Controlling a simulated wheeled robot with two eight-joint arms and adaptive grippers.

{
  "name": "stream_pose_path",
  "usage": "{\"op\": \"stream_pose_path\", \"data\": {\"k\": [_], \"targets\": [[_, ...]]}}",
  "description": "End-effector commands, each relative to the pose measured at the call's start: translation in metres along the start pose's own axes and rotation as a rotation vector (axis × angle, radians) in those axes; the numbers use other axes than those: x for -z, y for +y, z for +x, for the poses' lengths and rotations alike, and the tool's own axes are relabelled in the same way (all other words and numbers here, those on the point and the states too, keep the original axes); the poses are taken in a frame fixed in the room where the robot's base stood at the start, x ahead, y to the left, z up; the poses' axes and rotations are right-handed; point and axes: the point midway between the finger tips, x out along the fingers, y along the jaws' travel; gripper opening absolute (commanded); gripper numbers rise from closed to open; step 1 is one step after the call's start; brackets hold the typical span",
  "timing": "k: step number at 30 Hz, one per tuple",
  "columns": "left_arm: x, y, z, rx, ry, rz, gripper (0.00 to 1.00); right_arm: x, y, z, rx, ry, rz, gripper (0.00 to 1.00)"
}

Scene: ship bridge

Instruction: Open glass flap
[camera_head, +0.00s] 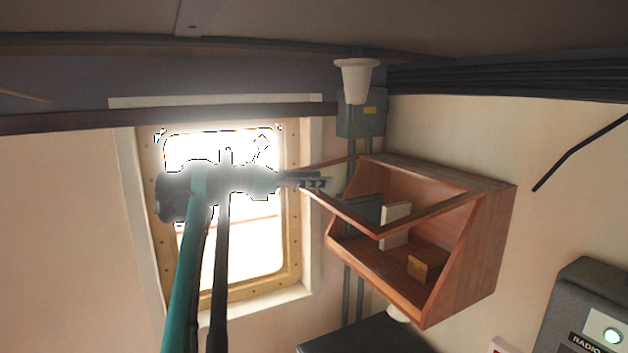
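A wooden wall box (470,250) is right of the window, with a sloping front opening. Its glass flap (345,211), a wooden frame with a clear pane, stands tilted out from the box, so it is partly open. My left gripper (318,183) is at the flap's outer left corner, its fingers overlapping the frame edge in the picture. Whether the fingers touch or grip the frame cannot be told. My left arm rises from below in front of the bright window, and glare blurs its wrist. My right gripper is not in view.
Inside the box are a pale upright block (395,225) and a small brown box (427,263). The bright window (232,265) is at the left. A grey junction box (362,118) and pipes are behind. A dark grey radio unit (590,300) is at the lower right.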

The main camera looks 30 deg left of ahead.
Motion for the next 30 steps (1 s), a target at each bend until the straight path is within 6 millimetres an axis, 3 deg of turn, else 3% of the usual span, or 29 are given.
{"op": "stream_pose_path", "data": {"k": [5, 18, 24, 30], "targets": [[0.001, 0.001, -0.016, -0.004, 0.001, 0.0, 0.39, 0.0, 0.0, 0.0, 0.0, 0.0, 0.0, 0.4], [0.0, 0.001, -0.103, -0.003, 0.0, -0.001, 0.39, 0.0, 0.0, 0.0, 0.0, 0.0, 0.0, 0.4], [0.0, 0.0, -0.118, -0.002, 0.0, 0.0, 0.39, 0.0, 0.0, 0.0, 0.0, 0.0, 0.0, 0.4], [0.0, 0.0, -0.118, -0.001, 0.0, 0.0, 0.39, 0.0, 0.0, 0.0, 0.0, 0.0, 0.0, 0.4]]}}
